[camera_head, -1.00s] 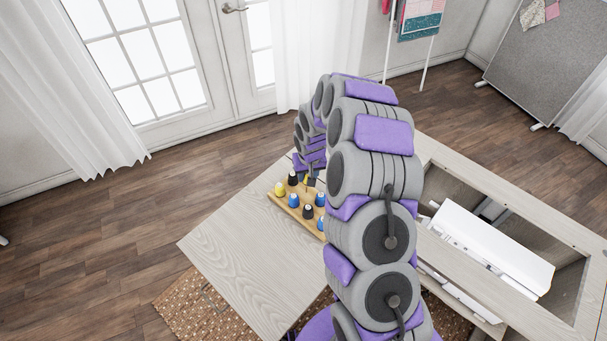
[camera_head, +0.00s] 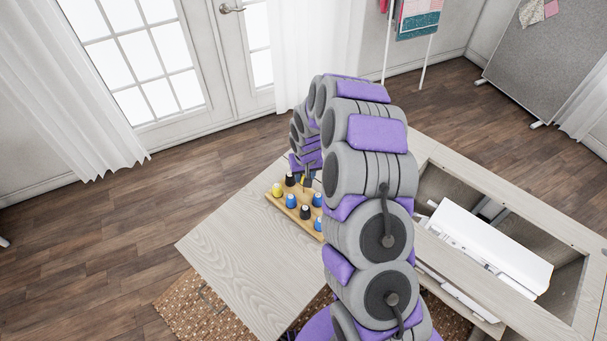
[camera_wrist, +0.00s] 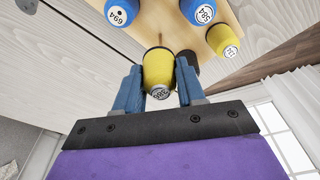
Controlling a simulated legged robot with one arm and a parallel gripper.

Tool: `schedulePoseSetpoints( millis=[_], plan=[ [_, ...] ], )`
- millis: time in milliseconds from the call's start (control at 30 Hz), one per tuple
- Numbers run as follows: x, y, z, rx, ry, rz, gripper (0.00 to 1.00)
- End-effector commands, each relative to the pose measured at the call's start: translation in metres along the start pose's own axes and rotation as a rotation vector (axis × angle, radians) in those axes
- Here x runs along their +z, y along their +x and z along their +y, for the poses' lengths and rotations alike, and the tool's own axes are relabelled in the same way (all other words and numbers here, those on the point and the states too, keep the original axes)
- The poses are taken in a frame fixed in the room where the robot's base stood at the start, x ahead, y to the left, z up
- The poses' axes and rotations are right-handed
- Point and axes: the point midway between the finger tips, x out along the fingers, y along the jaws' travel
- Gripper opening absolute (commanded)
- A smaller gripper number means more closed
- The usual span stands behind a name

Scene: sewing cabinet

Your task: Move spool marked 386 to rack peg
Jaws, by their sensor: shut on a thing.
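The yellow spool marked 386 (camera_wrist: 158,76) is between the two blue fingers of my gripper (camera_wrist: 157,92) in the wrist view, with its marked end toward the camera. My gripper is shut on it. A thin bare peg (camera_wrist: 160,39) shows just beyond the spool; I cannot tell whether the spool touches it. The wooden rack (camera_wrist: 170,16) is behind. In the head view the rack (camera_head: 270,197) stands on the pale table, and my arm hides much of its right side and most of the gripper.
Around the peg stand blue spools marked 694 (camera_wrist: 118,12) and 384 (camera_wrist: 204,12), another yellow spool (camera_wrist: 223,40) and a dark spool (camera_wrist: 189,59) close beside the finger. The table (camera_head: 235,245) is clear left of the rack. An open cabinet well (camera_head: 450,190) lies at right.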

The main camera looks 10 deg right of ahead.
Motion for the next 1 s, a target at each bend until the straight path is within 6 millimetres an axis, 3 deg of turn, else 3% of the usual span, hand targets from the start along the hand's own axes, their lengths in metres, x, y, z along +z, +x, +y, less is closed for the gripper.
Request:
schedulePoseSetpoints(
  millis=[1000],
  plan=[
    [0.0013,0.0091,0.0066,0.000,-0.001,0.001,0.11]
  ],
)
